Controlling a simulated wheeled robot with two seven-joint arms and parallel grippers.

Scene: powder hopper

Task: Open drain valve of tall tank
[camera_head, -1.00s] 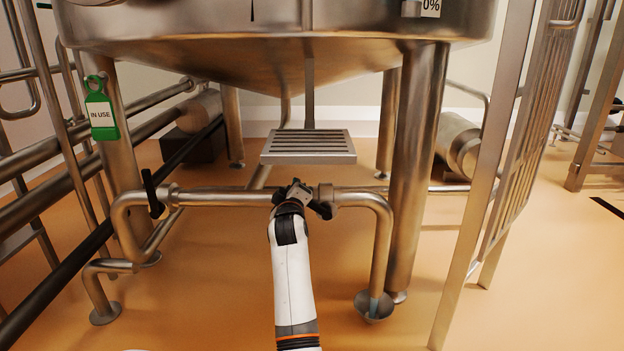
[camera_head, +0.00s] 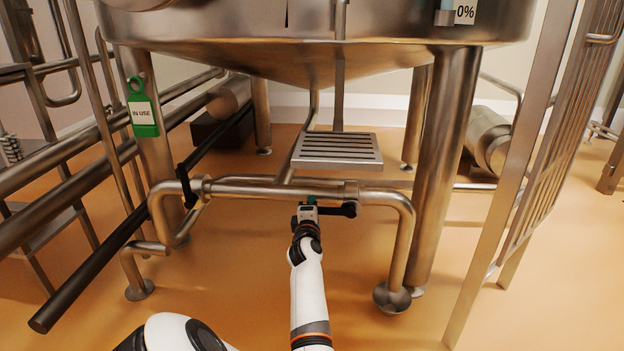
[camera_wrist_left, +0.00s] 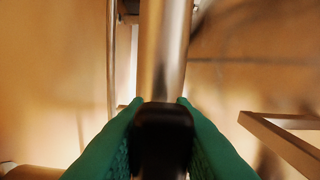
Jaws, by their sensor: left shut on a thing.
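The tall steel tank (camera_head: 300,50) stands on legs. A horizontal drain pipe (camera_head: 250,190) runs beneath it and bends down at the right. A fitting (camera_head: 350,192) sits near that bend, and a black valve handle (camera_head: 344,210) lies roughly sideways just below it. My left gripper (camera_head: 308,212) is shut on the handle, just under the pipe. In the left wrist view, the green fingers clasp the black handle (camera_wrist_left: 163,140) from both sides, with the steel pipe (camera_wrist_left: 165,50) beyond. My right gripper does not show.
A second black handle (camera_head: 187,180) stands upright on the pipe's left end. A green IN USE tag (camera_head: 141,108) hangs by the left tank leg. A slatted step (camera_head: 337,150) is above the pipe. Steel railings (camera_head: 535,150) stand at right. The floor in front is clear.

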